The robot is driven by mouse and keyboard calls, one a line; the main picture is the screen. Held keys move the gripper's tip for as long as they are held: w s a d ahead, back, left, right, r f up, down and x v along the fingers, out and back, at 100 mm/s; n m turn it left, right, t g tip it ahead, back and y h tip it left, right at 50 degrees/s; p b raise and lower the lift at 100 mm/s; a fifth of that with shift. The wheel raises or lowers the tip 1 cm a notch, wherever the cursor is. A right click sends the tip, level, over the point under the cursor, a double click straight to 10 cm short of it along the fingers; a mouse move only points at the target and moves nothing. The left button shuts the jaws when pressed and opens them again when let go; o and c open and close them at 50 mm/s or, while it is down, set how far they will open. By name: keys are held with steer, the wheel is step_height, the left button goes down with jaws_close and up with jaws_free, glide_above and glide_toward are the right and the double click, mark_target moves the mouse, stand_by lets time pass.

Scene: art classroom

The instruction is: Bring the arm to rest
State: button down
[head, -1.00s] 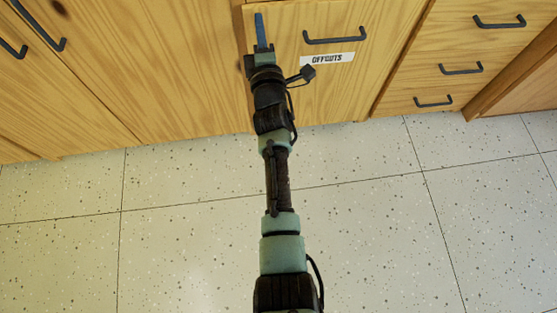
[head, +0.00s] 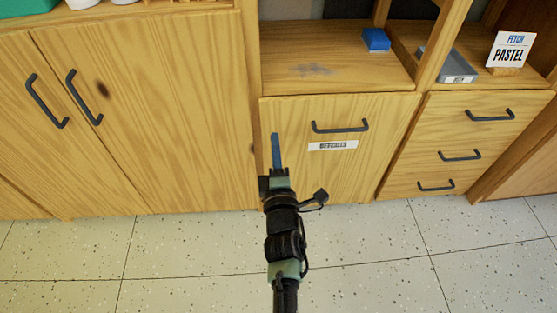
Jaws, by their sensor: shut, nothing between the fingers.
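My gripper (head: 275,150) is in the head view, in front of the wooden cabinet, at the left part of the labelled drawer front (head: 345,170). Its blue fingers are together, with nothing between them. My arm reaches forward from the bottom edge of the view, extended over the floor. I cannot tell whether the fingertips touch the drawer front.
A blue block (head: 376,39) lies on the open shelf above the drawer. A grey tray (head: 445,66) and a "FETCH PASTEL" sign (head: 508,49) stand to the right. Cabinet doors (head: 150,110) and drawers are shut. The speckled floor (head: 180,270) is clear.

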steer(key=shift+s+d+r+p, duration=0.15)
steer(key=shift+s+p, duration=0.5)
steer(key=shift+s, duration=1.85)
step_height(320, 180, up, 31)
steer(key=w+d+m+t+h, duration=0.2)
steer(key=m+t+h, duration=0.15)
steer(key=m, duration=0.65)
steer(key=s+a+r+m+t+y+p, duration=0.1)
steer(key=s+r+m+t, duration=0.15)
steer(key=s+r, duration=0.5)
steer(key=s+a+r+m+t+y, duration=0.1)
steer(key=s+a+r+m, duration=0.3)
steer(key=r, duration=0.6)
steer(key=s+d+r+m+t+y+p, duration=0.1)
steer(key=s+r+m, duration=0.1)
steer(key=s+r, duration=0.6)
step_height(320, 180, up, 38)
steer(key=w+p, duration=0.1)
steer(key=p, duration=3.6)
steer(key=shift+w+d+p, duration=0.15)
steer(key=shift+w+p, duration=0.2)
steer(key=shift+w, duration=0.05)
